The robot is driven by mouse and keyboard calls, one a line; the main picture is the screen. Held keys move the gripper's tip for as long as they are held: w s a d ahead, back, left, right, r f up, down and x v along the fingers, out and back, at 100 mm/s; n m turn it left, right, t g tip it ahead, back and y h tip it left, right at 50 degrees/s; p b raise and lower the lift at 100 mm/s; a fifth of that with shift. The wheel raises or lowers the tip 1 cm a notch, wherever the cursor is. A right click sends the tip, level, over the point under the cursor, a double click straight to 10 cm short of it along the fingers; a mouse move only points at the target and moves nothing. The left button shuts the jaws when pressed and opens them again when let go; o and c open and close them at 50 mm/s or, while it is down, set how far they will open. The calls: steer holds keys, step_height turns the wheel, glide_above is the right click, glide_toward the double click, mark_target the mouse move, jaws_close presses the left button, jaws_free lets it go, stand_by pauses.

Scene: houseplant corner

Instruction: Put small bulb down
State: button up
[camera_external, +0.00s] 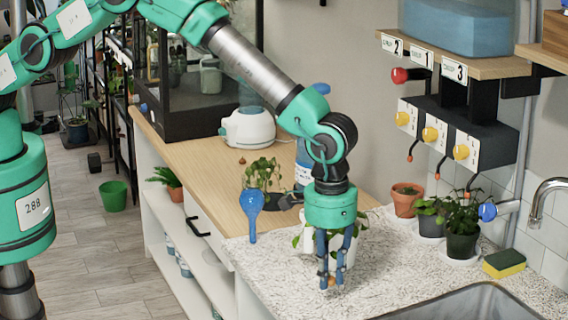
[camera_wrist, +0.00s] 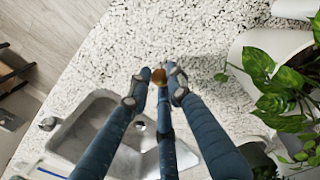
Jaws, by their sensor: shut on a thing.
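The small bulb, brown-orange and round, is pinched between the fingertips of my gripper (camera_external: 331,272). The bulb (camera_external: 331,283) shows just under the fingertips in the external view, and also at the middle of the wrist view (camera_wrist: 159,76). My gripper points down over the speckled countertop (camera_external: 383,258), near its front edge and left of the sink. The bulb is at or just above the surface; I cannot tell whether it touches. The fingers partly cover it.
A metal sink (camera_external: 480,303) lies close by on the right. A white pot with a leafy plant (camera_wrist: 272,85) stands just behind my gripper. A blue watering bulb (camera_external: 252,208) and a small brown thing (camera_external: 242,160) are on the wooden counter. Potted plants and a sponge (camera_external: 504,263) are to the right.

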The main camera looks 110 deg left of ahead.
mark_target(329, 275)
steer(key=shift+f, duration=1.7)
steer(key=shift+f, duration=0.15)
steer(key=o, duration=0.7)
step_height(329, 275, up, 12)
steer(key=shift+s+r, duration=0.1)
steer(key=shift+r, duration=0.1)
steer(key=shift+r, duration=0.1)
